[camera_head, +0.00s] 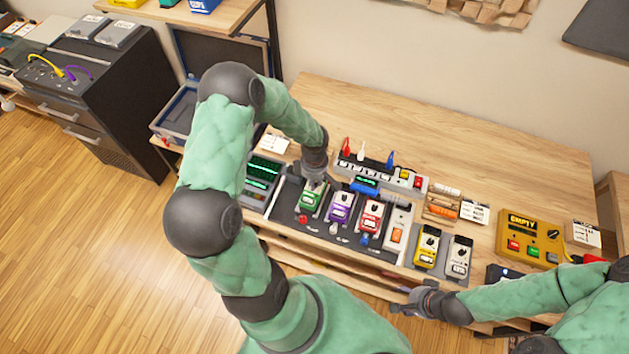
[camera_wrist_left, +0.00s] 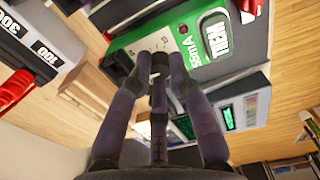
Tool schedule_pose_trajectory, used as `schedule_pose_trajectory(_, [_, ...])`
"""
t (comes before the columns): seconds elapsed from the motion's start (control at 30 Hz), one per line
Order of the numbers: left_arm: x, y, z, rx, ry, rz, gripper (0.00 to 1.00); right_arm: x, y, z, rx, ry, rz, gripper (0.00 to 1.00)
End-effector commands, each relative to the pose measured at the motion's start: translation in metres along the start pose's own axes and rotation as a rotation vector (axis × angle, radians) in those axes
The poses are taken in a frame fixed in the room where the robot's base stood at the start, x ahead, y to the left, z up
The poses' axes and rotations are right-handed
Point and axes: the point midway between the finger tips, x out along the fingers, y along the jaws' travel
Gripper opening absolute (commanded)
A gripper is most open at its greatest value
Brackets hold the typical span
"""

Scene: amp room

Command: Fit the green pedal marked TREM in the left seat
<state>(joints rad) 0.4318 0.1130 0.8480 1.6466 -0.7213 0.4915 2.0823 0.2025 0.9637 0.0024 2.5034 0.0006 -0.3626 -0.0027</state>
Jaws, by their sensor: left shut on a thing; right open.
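The green pedal (camera_head: 310,199) is at the left end of the dark pedal board (camera_head: 283,207), left of the purple pedal (camera_head: 341,207) and the red pedal (camera_head: 371,216). In the left wrist view the green pedal (camera_wrist_left: 205,42) shows its TREM label. My left gripper (camera_head: 315,181) is shut on its back end, and its fingers (camera_wrist_left: 160,62) show close together against it. I cannot tell whether the pedal sits fully down in the left seat. My right gripper (camera_head: 412,301) is open and empty at the table's front edge.
A power strip (camera_head: 382,174) with coloured plugs stands behind the board. A yellow pedal (camera_head: 427,246), a grey pedal (camera_head: 458,257) and a yellow EMPTY box (camera_head: 529,237) are to the right. A screened device (camera_head: 263,173) is close on the left. The table's back is clear.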

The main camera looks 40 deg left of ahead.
Motion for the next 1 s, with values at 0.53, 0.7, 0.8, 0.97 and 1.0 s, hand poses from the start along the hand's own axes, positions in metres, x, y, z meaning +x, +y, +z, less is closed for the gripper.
schedule_pose_trajectory(0.53, [0.000, 0.000, 0.000, -0.020, 0.000, -0.003, 0.00, 0.010, 0.003, 0.000, 0.000, 0.000, 0.000, 0.54])
schedule_pose_trajectory(0.7, [-0.001, 0.000, 0.000, -0.022, 0.000, -0.003, 0.00, 0.009, 0.003, 0.000, 0.000, 0.000, 0.000, 0.54])
schedule_pose_trajectory(0.8, [-0.001, 0.000, 0.000, -0.022, 0.000, -0.003, 0.00, 0.009, 0.003, 0.000, 0.000, 0.000, 0.000, 0.54])
schedule_pose_trajectory(0.97, [0.000, 0.001, 0.000, -0.022, 0.000, -0.003, 0.00, 0.010, 0.004, 0.000, 0.000, 0.000, 0.000, 0.54])
schedule_pose_trajectory(1.0, [0.000, 0.001, 0.000, -0.022, 0.000, -0.003, 0.00, 0.011, 0.004, 0.000, 0.000, 0.000, 0.000, 0.54])
